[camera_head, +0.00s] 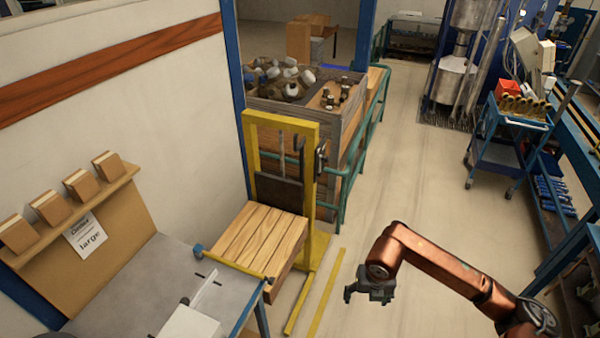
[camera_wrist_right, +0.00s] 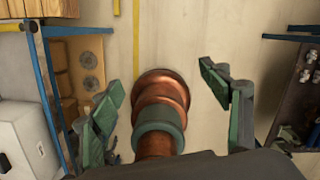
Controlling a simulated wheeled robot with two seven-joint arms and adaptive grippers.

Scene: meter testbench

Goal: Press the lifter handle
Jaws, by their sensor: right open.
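The lifter is a yellow frame (camera_head: 313,190) with a slatted wooden platform (camera_head: 245,243) at its front, in the middle of the head view. A dark metal part (camera_head: 322,157) sticks out at the right side of its mast. It looks like the handle, but it is small and its shape is unclear. My right gripper (camera_head: 369,294) hangs in free air to the right of the lifter and nearer to me, apart from it. In the right wrist view its two fingers (camera_wrist_right: 165,85) are spread wide. My left gripper is not in view.
A grey-topped workbench (camera_head: 140,285) stands left of the lifter. A wooden crate of parts (camera_head: 290,85) and a green rail (camera_head: 357,150) are behind it. A blue cart (camera_head: 500,155) and shelving are at the right. The floor (camera_head: 400,180) between is clear.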

